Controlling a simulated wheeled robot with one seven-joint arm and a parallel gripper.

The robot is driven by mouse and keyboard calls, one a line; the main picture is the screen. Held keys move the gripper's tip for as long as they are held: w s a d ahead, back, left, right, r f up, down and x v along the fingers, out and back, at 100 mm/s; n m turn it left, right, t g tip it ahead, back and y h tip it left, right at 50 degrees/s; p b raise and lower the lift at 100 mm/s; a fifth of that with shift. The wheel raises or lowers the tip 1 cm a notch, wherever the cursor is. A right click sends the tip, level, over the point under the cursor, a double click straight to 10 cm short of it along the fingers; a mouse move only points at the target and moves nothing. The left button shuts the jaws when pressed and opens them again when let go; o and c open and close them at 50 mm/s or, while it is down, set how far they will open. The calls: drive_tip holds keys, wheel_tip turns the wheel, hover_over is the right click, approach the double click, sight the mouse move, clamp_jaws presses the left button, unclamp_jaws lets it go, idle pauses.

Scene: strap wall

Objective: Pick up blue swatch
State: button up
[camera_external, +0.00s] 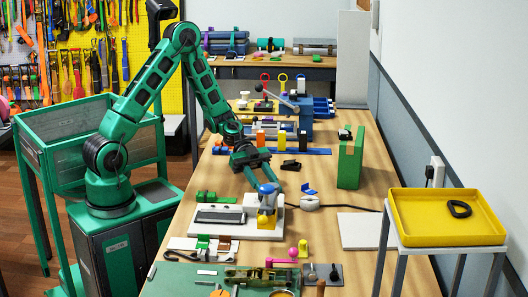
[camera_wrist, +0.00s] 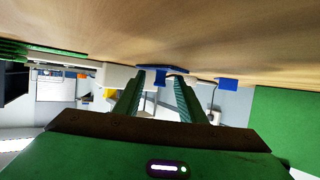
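A small blue piece (camera_external: 308,189), which looks like the blue swatch, stands tilted just behind a round white holder (camera_external: 309,203) right of the table's middle. What looks like the same piece is right of the fingers in the wrist view (camera_wrist: 227,83). My gripper (camera_external: 262,179) is above the table, left of the piece and apart from it.
A tall green block (camera_external: 350,163) stands behind and right of the piece. The white base (camera_external: 234,224) lies in front of my gripper. A flat light plate (camera_external: 361,231) and a yellow tray (camera_external: 415,222) are at the right. A black clip (camera_external: 291,165) lies behind the piece.

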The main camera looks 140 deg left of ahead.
clamp_jaws()
drive_tip(key=shift+r, duration=0.1)
